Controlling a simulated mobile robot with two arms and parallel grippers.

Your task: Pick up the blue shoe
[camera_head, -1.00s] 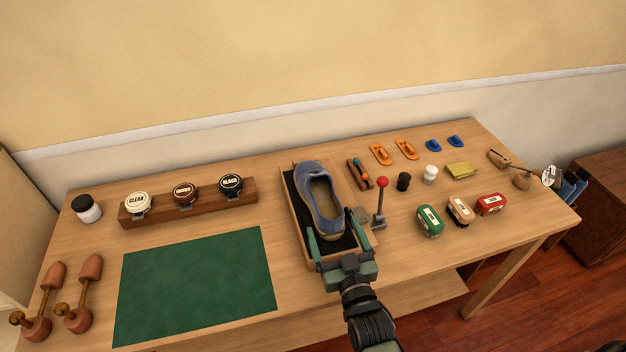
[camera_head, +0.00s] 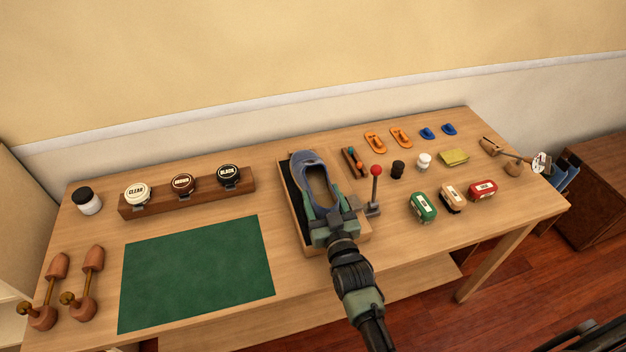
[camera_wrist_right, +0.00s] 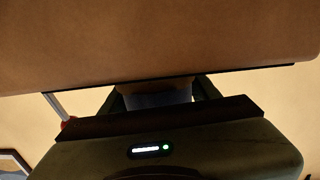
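The blue shoe (camera_head: 306,170) lies toe-away on a dark-lined wooden tray (camera_head: 284,190) on the table. My right gripper (camera_head: 331,213) is at the shoe's near end and covers the heel. In the right wrist view my right gripper's fingers (camera_wrist_right: 158,92) stand on both sides of a blue-grey part of the shoe (camera_wrist_right: 157,100), which fills most of the gap. Whether the fingers press on it cannot be told. No lift of the shoe off the tray is clear. My left gripper is not in view.
A red-knobbed lever (camera_head: 376,171) stands close to the right of the tray. A green mat (camera_head: 195,273) lies left. Polish tins sit on a wooden rack (camera_head: 160,205). Brushes, including a green one (camera_head: 423,207), are to the right. Wooden shoe trees (camera_head: 83,283) lie at the left.

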